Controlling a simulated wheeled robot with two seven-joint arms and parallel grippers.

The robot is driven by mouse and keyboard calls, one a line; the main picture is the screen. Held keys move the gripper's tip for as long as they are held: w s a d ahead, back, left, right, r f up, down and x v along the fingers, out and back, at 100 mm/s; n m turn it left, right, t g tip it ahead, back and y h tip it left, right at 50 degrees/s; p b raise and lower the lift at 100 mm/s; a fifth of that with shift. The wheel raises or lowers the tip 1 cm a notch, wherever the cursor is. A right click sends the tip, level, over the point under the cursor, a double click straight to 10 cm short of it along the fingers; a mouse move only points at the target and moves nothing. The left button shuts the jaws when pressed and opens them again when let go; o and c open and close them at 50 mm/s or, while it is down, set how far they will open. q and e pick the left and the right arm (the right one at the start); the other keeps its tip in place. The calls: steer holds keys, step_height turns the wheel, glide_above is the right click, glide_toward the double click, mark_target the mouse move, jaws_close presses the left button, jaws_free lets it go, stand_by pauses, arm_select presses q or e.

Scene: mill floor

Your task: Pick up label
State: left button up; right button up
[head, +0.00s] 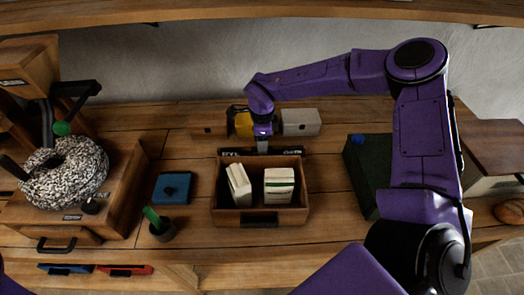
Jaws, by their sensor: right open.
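My right gripper (263,146) hangs fingers-down at the back edge of a wooden tray (217,205). It is open, and I see nothing held in it; its fingertips are small here. The tray holds two cream paper-like stacks: a tilted one (239,185) on the left and an upright one (279,185) on the right. I cannot tell for certain which thing is the label. Dark strips with small pale lettering show behind the tray on either side of the gripper; it partly hides them. My left gripper is out of view.
Behind the gripper are a yellow-and-black item (241,122) and a grey box (301,122). A dark green box (360,177) stands right, partly behind my arm. A stone wheel (65,172) stands far left.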

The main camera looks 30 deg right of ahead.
steer(key=shift+f, duration=0.45)
jaws_close()
steer(key=shift+r, duration=0.15)
